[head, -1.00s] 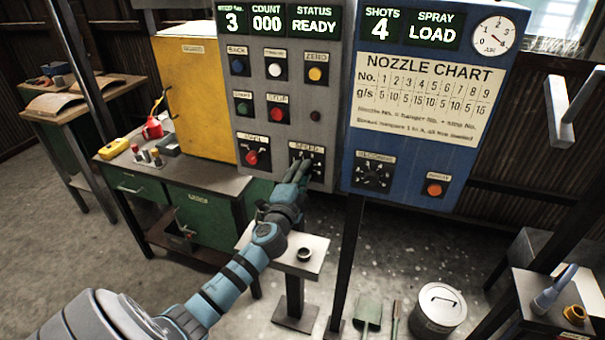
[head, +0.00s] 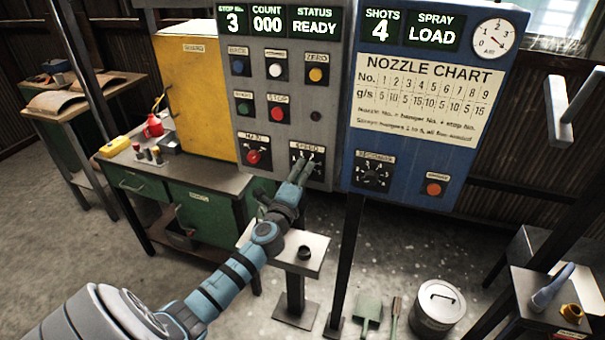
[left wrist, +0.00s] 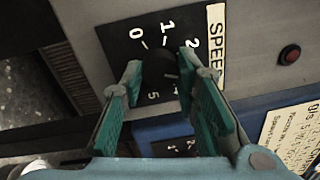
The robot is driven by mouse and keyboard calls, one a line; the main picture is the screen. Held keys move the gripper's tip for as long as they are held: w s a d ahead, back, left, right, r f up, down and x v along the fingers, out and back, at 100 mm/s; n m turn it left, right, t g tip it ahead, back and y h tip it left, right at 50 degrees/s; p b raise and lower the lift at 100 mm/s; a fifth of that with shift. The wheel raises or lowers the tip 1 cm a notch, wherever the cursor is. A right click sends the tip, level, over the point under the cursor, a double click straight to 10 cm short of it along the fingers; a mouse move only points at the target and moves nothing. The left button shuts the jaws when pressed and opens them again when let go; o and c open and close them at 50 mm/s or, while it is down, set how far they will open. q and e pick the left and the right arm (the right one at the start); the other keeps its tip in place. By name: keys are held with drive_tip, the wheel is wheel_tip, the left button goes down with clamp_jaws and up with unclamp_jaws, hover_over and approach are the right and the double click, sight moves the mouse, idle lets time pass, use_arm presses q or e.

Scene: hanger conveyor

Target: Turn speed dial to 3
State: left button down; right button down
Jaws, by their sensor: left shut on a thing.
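The speed dial (head: 296,157) is a black plate with white numbers, low on the grey panel, partly behind my gripper. In the left wrist view its dark round knob (left wrist: 158,69) sits between the fingertips. My right gripper is not in view.
The red main switch (head: 253,157) is left of the speed dial, and the red stop button (head: 277,114) is above. The blue panel (head: 345,160) with a second dial (head: 373,176) stands close on the right. A small stand (head: 310,264) is below my arm.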

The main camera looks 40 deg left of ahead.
use_arm(q)
drive_tip(key=c, duration=1.2)
unclamp_jaws()
drive_tip(key=v, duration=1.2)
